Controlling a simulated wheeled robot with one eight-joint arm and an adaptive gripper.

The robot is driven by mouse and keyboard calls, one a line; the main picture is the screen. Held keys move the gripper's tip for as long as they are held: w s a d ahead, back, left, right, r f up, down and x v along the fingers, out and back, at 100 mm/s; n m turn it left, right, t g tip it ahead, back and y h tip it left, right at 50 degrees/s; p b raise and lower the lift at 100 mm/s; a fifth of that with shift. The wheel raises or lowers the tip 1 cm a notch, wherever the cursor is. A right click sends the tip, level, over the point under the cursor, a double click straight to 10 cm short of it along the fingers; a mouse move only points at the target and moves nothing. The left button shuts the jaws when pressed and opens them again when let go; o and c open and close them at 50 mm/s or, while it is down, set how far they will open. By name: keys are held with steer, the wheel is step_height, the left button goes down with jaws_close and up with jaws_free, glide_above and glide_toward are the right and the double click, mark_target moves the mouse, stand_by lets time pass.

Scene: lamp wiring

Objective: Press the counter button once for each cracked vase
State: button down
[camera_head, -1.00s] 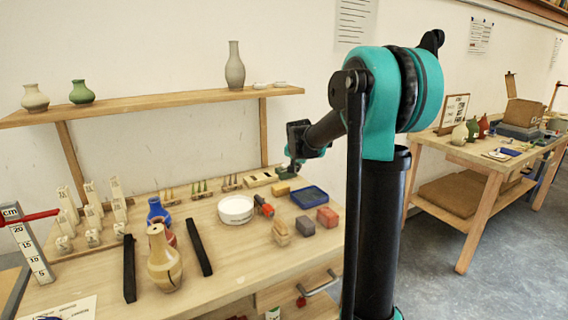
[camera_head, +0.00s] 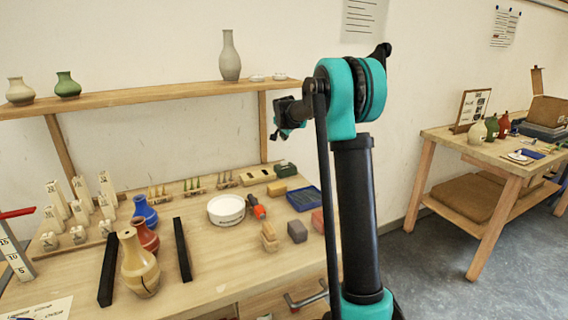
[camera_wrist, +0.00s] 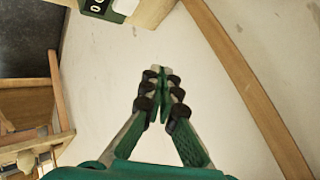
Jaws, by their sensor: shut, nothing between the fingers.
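My gripper (camera_head: 283,132) is up in front of the wall, above the back of the near bench. In the wrist view, my gripper (camera_wrist: 158,72) is shut with nothing in it. A dark green device with digits (camera_wrist: 97,6), seemingly the counter, is cut off at that view's top edge; its button is not clear. A small green thing (camera_head: 286,169) at the bench's back may be it. Blue (camera_head: 144,210), red (camera_head: 146,237) and yellow (camera_head: 140,263) vases stand on the bench. Cream (camera_head: 20,92), green (camera_head: 67,86) and grey (camera_head: 229,57) vases stand on the shelf.
Two black bars (camera_head: 182,250) flank the bench vases. A white bowl (camera_head: 226,211), an orange-handled tool (camera_head: 256,207), blocks (camera_head: 297,231) and a blue tray (camera_head: 304,198) lie right of them. A second table (camera_head: 500,160) holds more vases (camera_head: 491,128).

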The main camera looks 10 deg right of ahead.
mark_target(284, 162)
steer(key=shift+f, duration=4.4)
steer(key=shift+f, duration=0.2)
steer(key=shift+f, duration=0.2)
steer(key=shift+f, duration=0.5)
steer(key=shift+r, duration=0.95)
steer(key=shift+r, duration=2.5)
